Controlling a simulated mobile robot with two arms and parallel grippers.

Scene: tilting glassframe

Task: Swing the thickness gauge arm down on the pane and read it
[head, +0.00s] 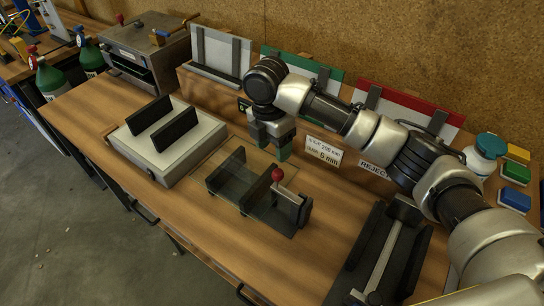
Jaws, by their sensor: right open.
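The gauge fixture stands mid-table, with dark blocks (236,181) and a metal bracket (301,207). A red knob (277,174) tops an upright part of it, which looks like the gauge arm in a raised position. A clear, faint pane (268,225) seems to lie flat in the fixture; its edges are hard to make out. My right gripper (270,151) points down behind the fixture, above the table, apart from the red knob. It is open with nothing seen between its fingers. The gauge's reading cannot be seen. My left gripper is out of view.
A scale-like box with two black bars (204,137) stands left. A dark channel rack (345,283) is at front right. Panel racks with a green frame (316,70) and a red frame (397,101) line the back. A "6 mm" card (323,151) stands behind the fixture.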

